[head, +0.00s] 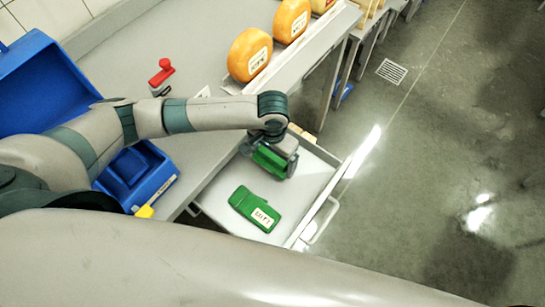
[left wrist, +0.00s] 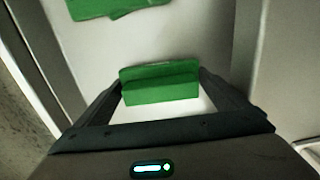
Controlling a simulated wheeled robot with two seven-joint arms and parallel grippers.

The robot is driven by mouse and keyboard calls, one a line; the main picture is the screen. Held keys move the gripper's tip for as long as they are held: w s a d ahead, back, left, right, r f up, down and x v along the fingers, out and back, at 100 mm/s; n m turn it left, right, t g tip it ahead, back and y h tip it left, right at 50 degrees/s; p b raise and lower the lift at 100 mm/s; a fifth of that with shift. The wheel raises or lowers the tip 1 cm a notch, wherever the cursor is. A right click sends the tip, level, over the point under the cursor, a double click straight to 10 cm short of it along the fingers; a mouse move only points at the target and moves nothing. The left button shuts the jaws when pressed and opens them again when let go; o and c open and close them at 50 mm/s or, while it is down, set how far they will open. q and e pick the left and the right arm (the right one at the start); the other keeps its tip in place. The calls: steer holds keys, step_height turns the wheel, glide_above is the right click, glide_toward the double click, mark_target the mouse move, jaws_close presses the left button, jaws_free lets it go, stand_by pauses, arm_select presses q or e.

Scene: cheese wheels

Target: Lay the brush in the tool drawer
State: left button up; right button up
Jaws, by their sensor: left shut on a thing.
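My left gripper (head: 272,157) is over the open drawer (head: 312,172), shut on a green block-like thing, which I take to be the brush (head: 267,162). In the left wrist view the brush (left wrist: 160,84) sits crosswise between the two fingers, above the pale drawer floor. Its bristles are not visible, and I cannot tell whether it touches the floor. A second green thing (head: 255,208) with a white label lies flat in the drawer, apart from the held one. Its edge shows at the top of the left wrist view (left wrist: 115,7). My right gripper is not in view.
The drawer is pulled out below the grey worktop (head: 205,75). Yellow cheese wheels (head: 250,54) stand along its far side. A red-handled tool (head: 161,73) lies on top. Blue bins (head: 38,85) (head: 135,175) stand left. Bare drawer floor surrounds the labelled green thing.

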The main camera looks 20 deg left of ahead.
mark_target(273, 155)
arm_select(q)
steer(key=o, duration=0.7)
steer(key=shift+f, duration=0.1)
steer(key=shift+r, duration=0.7)
step_height(273, 155, up, 10)
steer(key=shift+r+b, duration=0.1)
steer(key=shift+b, duration=1.1)
steer(key=shift+r, duration=0.4)
